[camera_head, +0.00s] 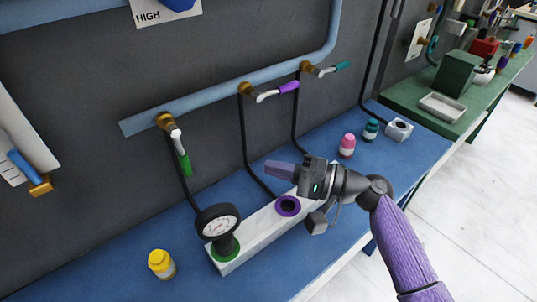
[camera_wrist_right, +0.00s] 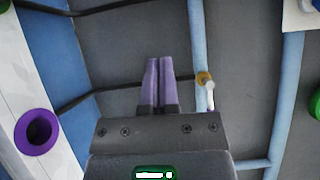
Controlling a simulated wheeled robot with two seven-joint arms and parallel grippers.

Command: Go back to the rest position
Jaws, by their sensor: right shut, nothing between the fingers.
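My right gripper (camera_head: 268,168) is above the blue bench, with its purple fingers pointing left toward the grey wall. In the right wrist view the two purple fingers (camera_wrist_right: 160,62) lie side by side, shut with nothing between them. The gripper is over the white block (camera_head: 262,232), near its purple-ringed hole (camera_head: 287,206), which also shows in the right wrist view (camera_wrist_right: 38,130). My right gripper and forearm hide part of the block's right end. My left gripper is not in view.
A gauge (camera_head: 219,225) stands on the block's green ring. A yellow bottle (camera_head: 161,263), pink bottle (camera_head: 347,146) and teal bottle (camera_head: 371,130) stand on the blue bench (camera_head: 120,280). Valves with green, purple and teal handles hang on the wall pipe (camera_head: 212,97). Black hoses run down.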

